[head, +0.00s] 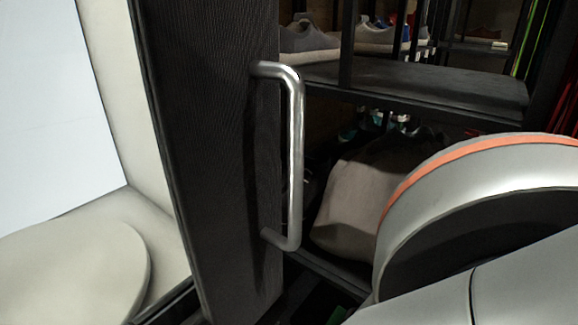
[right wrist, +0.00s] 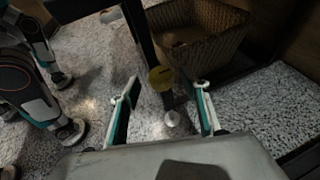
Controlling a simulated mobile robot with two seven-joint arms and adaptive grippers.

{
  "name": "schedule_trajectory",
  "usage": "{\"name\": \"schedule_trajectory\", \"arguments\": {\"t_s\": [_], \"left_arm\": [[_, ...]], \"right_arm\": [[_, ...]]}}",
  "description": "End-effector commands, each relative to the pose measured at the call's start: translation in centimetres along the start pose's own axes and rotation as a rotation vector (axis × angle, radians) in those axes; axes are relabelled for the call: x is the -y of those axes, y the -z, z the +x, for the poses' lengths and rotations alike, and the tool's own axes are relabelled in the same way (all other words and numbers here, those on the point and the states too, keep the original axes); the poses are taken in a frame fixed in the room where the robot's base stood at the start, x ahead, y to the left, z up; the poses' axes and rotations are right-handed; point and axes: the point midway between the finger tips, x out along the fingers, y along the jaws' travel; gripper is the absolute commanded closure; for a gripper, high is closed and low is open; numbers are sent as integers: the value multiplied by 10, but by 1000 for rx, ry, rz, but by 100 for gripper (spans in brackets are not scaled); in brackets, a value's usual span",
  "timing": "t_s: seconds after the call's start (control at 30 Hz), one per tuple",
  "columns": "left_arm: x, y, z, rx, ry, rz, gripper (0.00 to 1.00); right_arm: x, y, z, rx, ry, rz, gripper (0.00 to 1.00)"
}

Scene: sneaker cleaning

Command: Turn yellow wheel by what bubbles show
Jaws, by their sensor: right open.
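A small round yellow disc (right wrist: 161,78), which may be the yellow wheel, shows in the right wrist view beside a dark upright post. My right gripper (right wrist: 160,92) is open, its two teal and grey fingers apart. The disc appears between the fingertips in the picture, and I cannot tell how far beyond them it is. A small white knob-like thing (right wrist: 172,118) shows below the disc between the fingers. I see no bubbles in either view. My left gripper is not in view.
A dark panel with a metal handle (head: 297,160) stands in the head view. Behind it is a dark shelf (head: 440,86) with sneakers (head: 305,40). A beige bag-like thing (head: 360,195) lies below. A wicker basket (right wrist: 205,45) stands on speckled carpet (right wrist: 265,105) in the wrist view.

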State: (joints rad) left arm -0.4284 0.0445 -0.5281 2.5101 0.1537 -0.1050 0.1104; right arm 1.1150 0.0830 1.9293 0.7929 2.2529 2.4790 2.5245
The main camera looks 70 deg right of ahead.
Motion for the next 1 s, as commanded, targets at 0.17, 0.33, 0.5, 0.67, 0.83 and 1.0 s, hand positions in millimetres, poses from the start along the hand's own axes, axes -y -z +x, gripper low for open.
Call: {"name": "schedule_trajectory", "arguments": {"t_s": [0.17, 0.33, 0.5, 0.67, 0.83, 1.0], "left_arm": [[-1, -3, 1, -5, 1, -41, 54], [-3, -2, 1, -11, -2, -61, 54], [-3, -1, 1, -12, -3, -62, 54], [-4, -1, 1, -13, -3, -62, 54], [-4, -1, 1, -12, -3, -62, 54], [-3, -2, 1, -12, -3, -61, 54]], "right_arm": [[-2, 2, 22, -2, -2, 1, 54], [-1, 1, 30, -2, -1, 0, 54], [0, 0, 30, -2, 0, 0, 54], [0, 0, 30, -2, 0, 0, 77], [0, 0, 30, -2, 0, 0, 93], [0, 0, 30, -1, 39, 13, 93]]}}
